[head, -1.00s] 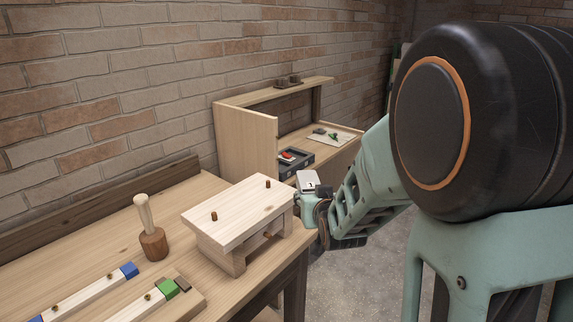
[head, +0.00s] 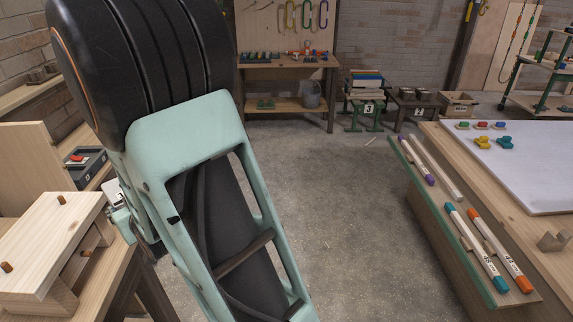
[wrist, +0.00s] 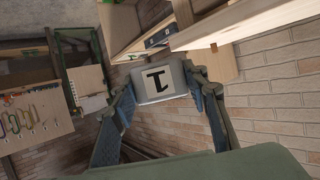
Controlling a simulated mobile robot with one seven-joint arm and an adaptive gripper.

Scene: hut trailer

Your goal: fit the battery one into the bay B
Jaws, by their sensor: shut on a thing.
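My gripper (head: 122,212) is at the left of the head view, beside the wooden stand and partly hidden behind my arm. It is shut on battery one (head: 112,192), a small pale block. In the wrist view the battery (wrist: 158,82) sits between the two fingertips (wrist: 160,95), with a black numeral 1 on a white label, turned upside down. A dark grey box with a red part (head: 84,166) rests in the wooden shelf unit beyond the gripper. I see no letter B in these views, so I cannot tell which thing is bay B.
A wooden stand with pegs (head: 45,245) is close on the left. A bench with a white board (head: 535,150) and a ledge of marked bars (head: 480,285) are on the right.

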